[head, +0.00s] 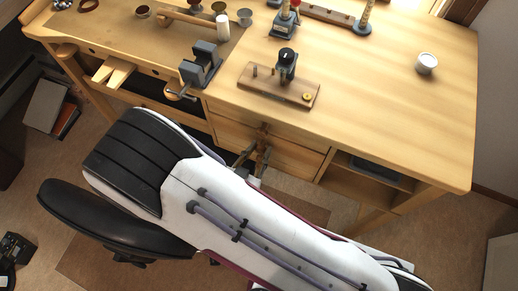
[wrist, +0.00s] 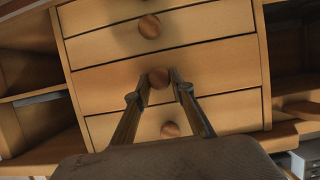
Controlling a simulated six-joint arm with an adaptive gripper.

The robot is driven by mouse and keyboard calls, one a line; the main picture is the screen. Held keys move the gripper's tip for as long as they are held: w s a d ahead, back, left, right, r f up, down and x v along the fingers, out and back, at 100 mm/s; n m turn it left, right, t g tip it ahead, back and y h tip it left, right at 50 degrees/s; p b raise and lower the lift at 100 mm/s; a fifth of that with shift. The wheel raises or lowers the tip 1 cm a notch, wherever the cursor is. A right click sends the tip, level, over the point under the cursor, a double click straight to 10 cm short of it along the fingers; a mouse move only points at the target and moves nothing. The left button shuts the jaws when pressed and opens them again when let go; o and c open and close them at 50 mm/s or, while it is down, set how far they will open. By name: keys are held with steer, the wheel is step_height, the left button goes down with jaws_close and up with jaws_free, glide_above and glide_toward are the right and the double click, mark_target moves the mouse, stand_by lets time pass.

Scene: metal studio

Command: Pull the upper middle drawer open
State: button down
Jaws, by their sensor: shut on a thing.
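The drawer stack shows in the wrist view as wooden fronts with round brown knobs. My gripper (wrist: 159,82) has its two fingers on either side of a knob (wrist: 158,77), shut on it. That knob sits on the middle drawer front (wrist: 225,70) in view. One knob (wrist: 150,27) shows above it and another (wrist: 170,130) below, between my fingers. The held drawer's front looks about flush with its neighbours; I see no clear gap. In the head view my gripper (head: 260,152) is at the drawer fronts (head: 290,158), and my arm hides the lower ones.
The workbench top (head: 400,110) lies above the drawers, with a vise (head: 201,65) and a wooden board with a tool (head: 270,92) near its front edge. An open shelf (head: 370,172) is right of the drawers. A black seat (head: 110,215) stands beside my arm at left.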

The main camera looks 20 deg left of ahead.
steer(key=s, duration=0.9)
stand_by(0.4)
steer(key=c, duration=1.8)
jaws_free()
steer(key=shift+o, duration=0.2)
steer(key=shift+s+r, duration=0.1)
step_height(320, 180, up, 8)
steer(key=s, duration=0.2)
steer(key=shift+s, duration=0.3)
